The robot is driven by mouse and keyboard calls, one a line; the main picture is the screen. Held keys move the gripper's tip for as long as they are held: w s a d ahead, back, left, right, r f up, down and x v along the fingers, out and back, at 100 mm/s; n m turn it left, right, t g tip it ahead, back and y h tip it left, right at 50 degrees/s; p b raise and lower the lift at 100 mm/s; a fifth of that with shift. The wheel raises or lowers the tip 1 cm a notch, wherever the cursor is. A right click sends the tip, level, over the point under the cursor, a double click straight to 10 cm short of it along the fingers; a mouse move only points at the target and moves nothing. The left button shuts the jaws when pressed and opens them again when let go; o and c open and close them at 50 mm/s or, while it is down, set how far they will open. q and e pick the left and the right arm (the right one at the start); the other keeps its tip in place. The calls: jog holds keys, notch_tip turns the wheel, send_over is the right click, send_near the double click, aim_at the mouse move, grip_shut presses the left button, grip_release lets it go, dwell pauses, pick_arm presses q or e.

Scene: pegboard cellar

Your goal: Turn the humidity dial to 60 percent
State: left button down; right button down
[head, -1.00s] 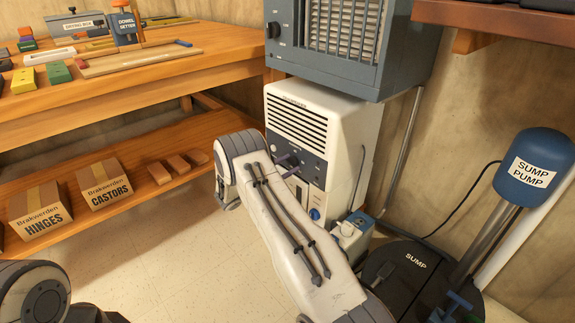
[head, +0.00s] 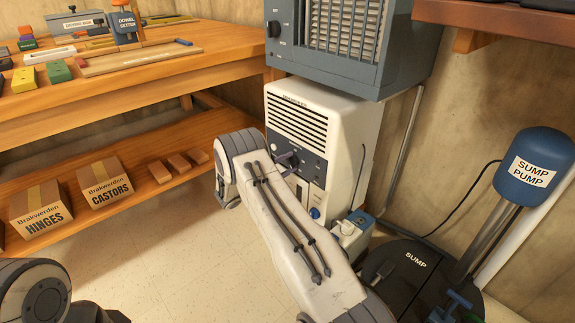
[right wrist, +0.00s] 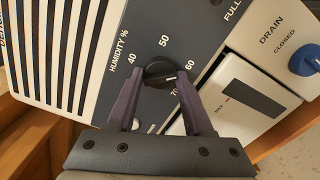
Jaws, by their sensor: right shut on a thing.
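The humidity dial (right wrist: 158,73) is a small black knob on the dark panel of the white dehumidifier (head: 345,135). In the right wrist view, 40, 50, 60 and 70 are printed around it. Its white mark is on the knob's right side, pointing roughly between 60 and 70. My right gripper (right wrist: 161,77) is shut on the dial, a purple finger on either side. In the head view it shows only in part, at the panel (head: 287,158), and my own arm hides some of it. My left gripper is out of view.
A blue-grey heater-like unit (head: 335,40) stands above the dehumidifier. A blue drain knob (right wrist: 305,62) marked closed sits on its front. The wooden workbench (head: 200,68) is at the left, with boxes below. The sump lid (head: 400,262) and sump pump (head: 535,165) are at the right.

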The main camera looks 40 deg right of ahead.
jog(key=shift+a+f, duration=0.1)
dwell(0.4)
jog(key=shift+c, duration=1.5)
grip_release()
jog(key=a+p, duration=0.4)
jog(key=a, duration=0.6)
jog(key=shift+s+a+p, duration=0.25)
jog(key=shift+s+p, duration=0.05)
jog(key=shift+s, duration=0.15)
